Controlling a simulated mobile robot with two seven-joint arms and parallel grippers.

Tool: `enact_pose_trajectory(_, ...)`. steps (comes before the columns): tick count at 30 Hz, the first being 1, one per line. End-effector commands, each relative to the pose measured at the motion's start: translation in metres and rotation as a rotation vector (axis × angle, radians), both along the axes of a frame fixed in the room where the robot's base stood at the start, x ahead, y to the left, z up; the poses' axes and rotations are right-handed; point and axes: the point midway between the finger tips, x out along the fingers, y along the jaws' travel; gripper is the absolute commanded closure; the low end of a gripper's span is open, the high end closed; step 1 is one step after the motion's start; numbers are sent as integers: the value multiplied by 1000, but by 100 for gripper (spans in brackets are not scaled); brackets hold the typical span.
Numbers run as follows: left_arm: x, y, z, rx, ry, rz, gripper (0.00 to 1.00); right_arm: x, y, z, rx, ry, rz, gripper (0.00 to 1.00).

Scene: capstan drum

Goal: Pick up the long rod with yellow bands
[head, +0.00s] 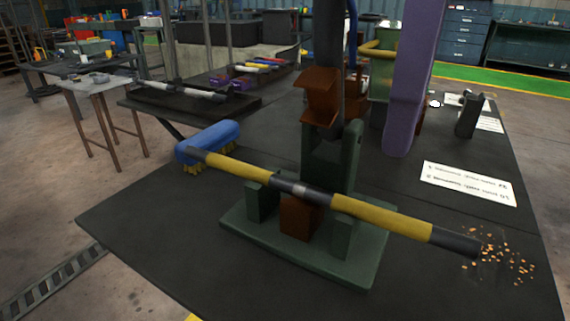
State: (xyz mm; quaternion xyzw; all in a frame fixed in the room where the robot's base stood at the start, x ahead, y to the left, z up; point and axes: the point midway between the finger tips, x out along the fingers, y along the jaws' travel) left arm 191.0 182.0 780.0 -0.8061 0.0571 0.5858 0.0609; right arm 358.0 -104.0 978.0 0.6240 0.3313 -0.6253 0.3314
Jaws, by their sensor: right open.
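The long rod (385,217) has yellow bands, a grey-black middle and dark ends. It lies aslant across the two short front posts of a green fixture (375,255), over a rust-brown block (300,218). Its right end sticks out past the fixture base. Its left end reaches the blue brush; whether they touch I cannot tell. Nothing grips the rod. My right gripper is open and apart from the rod; its fingertips are hard to make out. My left gripper is not in view.
The blue brush (215,138) has yellow bristles. A dark upright lever (328,40) with a brown piece rises behind the rod. A purple slab (410,90) hangs at the upper right. Brass chips (500,258) and a white sheet (468,183) lie right. The table's front left (150,215) is clear.

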Motion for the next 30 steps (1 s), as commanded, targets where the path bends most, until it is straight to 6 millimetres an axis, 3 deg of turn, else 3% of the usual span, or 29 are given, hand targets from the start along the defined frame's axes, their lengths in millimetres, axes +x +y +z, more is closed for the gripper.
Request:
enact_pose_trajectory(3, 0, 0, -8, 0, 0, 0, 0, 0, 0, -22, -1, 1, 0, 45)
enact_pose_trajectory(8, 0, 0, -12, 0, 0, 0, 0, -1, 1, -36, 1, -1, 1, 45)
enact_pose_trajectory(16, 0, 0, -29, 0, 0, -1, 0, -3, 4, -76, 0, 0, 1, 45)
enact_pose_trajectory(24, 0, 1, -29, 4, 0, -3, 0, -3, 5, -81, 1, -2, 2, 45)
enact_pose_trajectory(30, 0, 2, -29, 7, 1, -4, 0, -3, 5, -81, 1, -2, 2, 66)
